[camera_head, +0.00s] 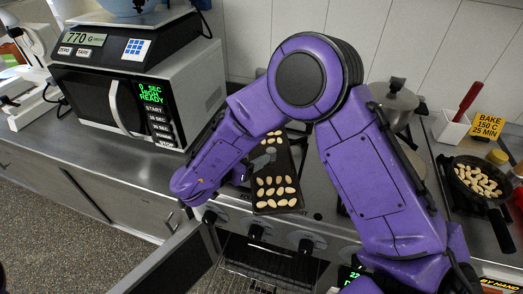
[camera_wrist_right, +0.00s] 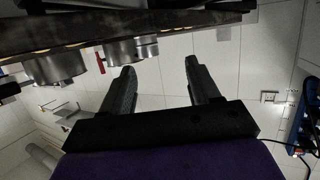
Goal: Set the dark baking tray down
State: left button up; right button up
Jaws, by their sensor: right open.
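The dark baking tray (camera_head: 275,209) lies lengthwise on the cooktop in the head view, its near end close to the front edge above the knobs. Several pale almond-shaped pieces sit on it in rows. My right gripper (camera_head: 262,160) is at the tray's left side, mostly hidden by my purple forearm, with grey finger parts over the tray. In the wrist view its two fingers (camera_wrist_right: 160,82) are apart with nothing between them. A dark slab edge with pale pieces, seemingly the tray (camera_wrist_right: 190,20), crosses the top of that view. My left gripper is not in view.
The microwave (camera_head: 140,100) with a scale (camera_head: 125,48) on top stands left. A lidded pot (camera_head: 395,100) stands behind my arm. A pan of pale pieces (camera_head: 475,180) is at the right. The oven door (camera_head: 180,262) hangs open below, with a rack (camera_head: 262,282) inside.

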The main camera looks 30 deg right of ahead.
aim_at(271, 151)
jog(key=d, duration=0.2)
jog(key=s+d+p, duration=0.1)
jog(key=d, duration=0.1)
jog(key=shift+s+d+f, duration=0.1)
jog(key=shift+d, duration=0.15)
jog(key=w+d+f, duration=0.1)
jog(key=d+f+p, duration=0.1)
jog(key=w+d+p, duration=0.1)
jog(key=d, duration=0.1)
jog(key=shift+w+f, duration=0.35)
jog(key=shift+f, duration=0.05)
jog(key=shift+s+a+r, duration=0.1)
jog(key=shift+s+r, duration=0.05)
jog(key=shift+s, duration=0.2)
jog(key=c, duration=0.5)
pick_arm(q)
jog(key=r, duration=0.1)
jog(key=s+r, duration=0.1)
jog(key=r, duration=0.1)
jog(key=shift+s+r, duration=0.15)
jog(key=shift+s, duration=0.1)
pick_arm(e)
grip_shut()
jog(key=shift+w, duration=0.1)
